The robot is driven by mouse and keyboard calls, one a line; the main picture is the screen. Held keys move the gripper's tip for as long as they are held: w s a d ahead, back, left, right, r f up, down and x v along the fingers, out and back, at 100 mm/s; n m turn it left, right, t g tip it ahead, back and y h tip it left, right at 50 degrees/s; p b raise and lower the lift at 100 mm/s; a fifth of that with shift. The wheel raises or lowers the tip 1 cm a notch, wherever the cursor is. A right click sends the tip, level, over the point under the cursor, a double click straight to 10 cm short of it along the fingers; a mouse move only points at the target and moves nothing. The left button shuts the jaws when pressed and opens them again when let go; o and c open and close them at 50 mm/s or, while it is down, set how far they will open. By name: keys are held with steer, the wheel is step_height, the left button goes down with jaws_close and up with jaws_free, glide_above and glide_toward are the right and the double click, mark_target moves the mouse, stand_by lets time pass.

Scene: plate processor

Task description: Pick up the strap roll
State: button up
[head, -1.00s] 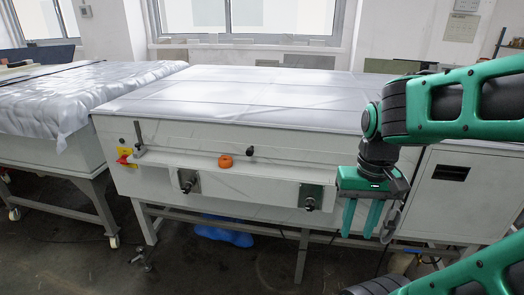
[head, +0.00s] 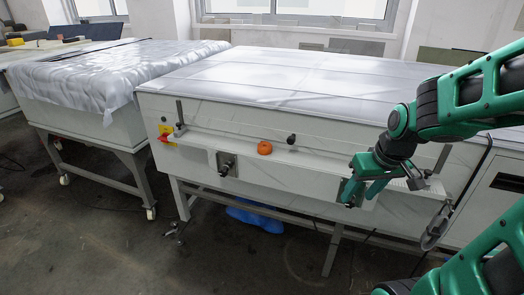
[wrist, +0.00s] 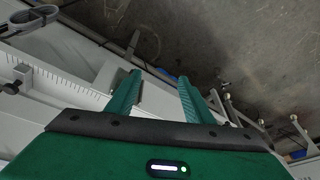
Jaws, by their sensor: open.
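The strap roll appears as a small orange ring (head: 264,147) on the narrow front ledge of the white machine in the head view. It does not show in the wrist view. My gripper (head: 357,196) is to the right of the roll and lower in the head view, in front of the machine. Its green fingers are tilted toward the lower left, apart and empty. In the wrist view the two fingers of my gripper (wrist: 160,76) are spread, with the white machine's edge and the dark floor beyond them.
The white machine (head: 200,105) has a black knob (head: 291,139) right of the roll and a red-yellow switch (head: 166,134) at its left. A sheet-covered table (head: 75,120) stands to the left. A blue object (head: 255,218) lies underneath. The floor at the front left is clear.

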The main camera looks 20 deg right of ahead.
steer(key=w+a+f+n+t+y, duration=0.1)
steer(key=w+a+n+t, duration=0.15)
steer(key=w, duration=0.45)
steer(key=w+a+f+n+t+y, duration=0.1)
steer(key=w+a+f+t, duration=0.1)
steer(key=w+a, duration=0.35)
steer(key=n+t+y, duration=0.1)
steer(key=t, duration=0.4)
glide_toward(269, 148)
steer(key=shift+y, duration=0.3)
steer(key=x, duration=1)
steer(key=shift+w+f, duration=0.15)
steer(key=c, duration=0.7)
